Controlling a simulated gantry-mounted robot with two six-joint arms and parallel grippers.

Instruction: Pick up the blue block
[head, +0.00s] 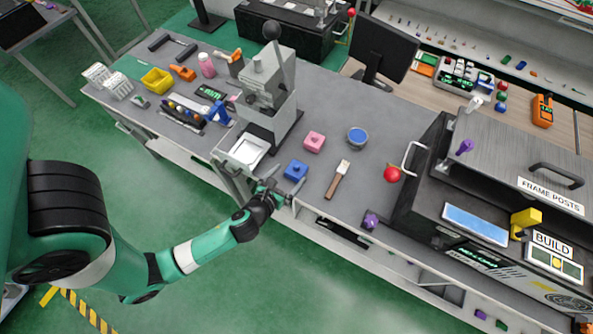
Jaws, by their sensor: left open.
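The blue block (296,170) sits on the grey table near its front edge, with a small knob on top. My left gripper (283,184) is just in front of the block at the table edge, its fingers spread apart and nothing visible between them. One finger reaches up on the block's left and the other is near its lower right. I cannot tell whether either finger touches it. My right gripper does not show.
A pink block (314,141) stands behind the blue one. A brush (338,180) lies to the right, with a blue-topped round container (357,136) beyond. A grey lever press (268,90) and white tray (248,151) stand to the left. A dark machine (440,200) is at right.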

